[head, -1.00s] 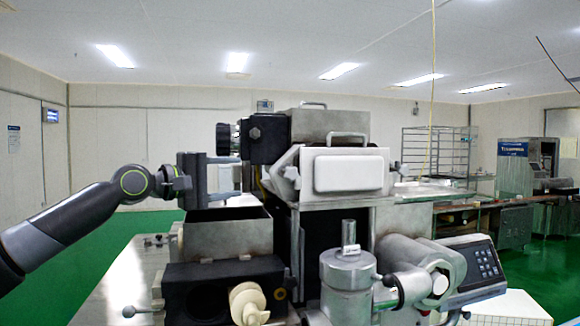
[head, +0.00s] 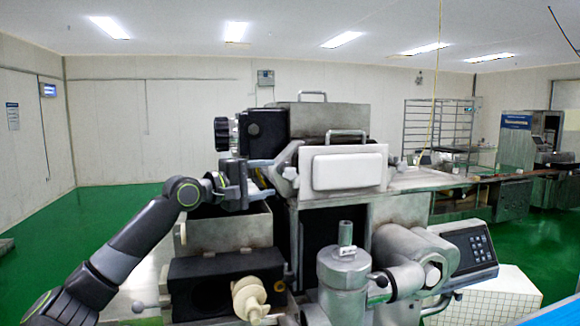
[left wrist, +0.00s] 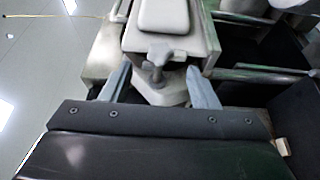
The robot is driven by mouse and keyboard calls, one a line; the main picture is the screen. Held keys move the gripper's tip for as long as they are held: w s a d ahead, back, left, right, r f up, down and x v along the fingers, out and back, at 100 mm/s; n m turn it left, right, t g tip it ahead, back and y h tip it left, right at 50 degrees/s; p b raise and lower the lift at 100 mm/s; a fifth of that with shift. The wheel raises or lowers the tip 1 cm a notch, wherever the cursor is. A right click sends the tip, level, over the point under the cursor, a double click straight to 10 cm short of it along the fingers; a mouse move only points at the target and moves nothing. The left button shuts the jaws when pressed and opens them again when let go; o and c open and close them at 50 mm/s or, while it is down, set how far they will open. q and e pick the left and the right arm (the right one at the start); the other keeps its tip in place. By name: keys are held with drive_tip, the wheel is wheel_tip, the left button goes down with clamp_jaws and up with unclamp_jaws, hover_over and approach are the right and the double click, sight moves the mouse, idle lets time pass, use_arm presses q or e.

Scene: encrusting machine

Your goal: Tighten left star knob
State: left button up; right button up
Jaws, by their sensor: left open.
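The left star knob (head: 291,173) is a small light-grey knob on the left side of the machine's upper housing, beside the white front cover. In the left wrist view the star knob (left wrist: 156,60) has several lobes and sits between and just beyond my fingertips. My left gripper (head: 268,176) reaches in from the left at the knob's height. In the left wrist view my left gripper (left wrist: 158,74) is open, one finger on each side of the knob's line, with no clear contact. My right gripper is not in view.
An open metal hopper (head: 232,232) lies below my left gripper. A black box with a round handwheel (head: 222,133) is above it. The white cover (head: 349,171) is right of the knob. A cylinder (head: 343,272) and control panel (head: 474,249) stand lower right.

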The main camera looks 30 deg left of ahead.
sight(284, 174)
use_arm(q)
drive_tip(key=p+x, duration=0.3)
drive_tip(key=x, duration=0.3)
drive_tip(key=shift+w+d+r+p, duration=0.1)
drive_tip(key=shift+w+r+p, duration=0.05)
drive_tip(key=shift+w+p, duration=0.2)
drive_tip(key=shift+w+d, duration=0.2)
drive_tip(key=shift+w, duration=0.3)
drive_tip(key=shift+f, duration=0.2)
drive_tip(key=c, duration=1)
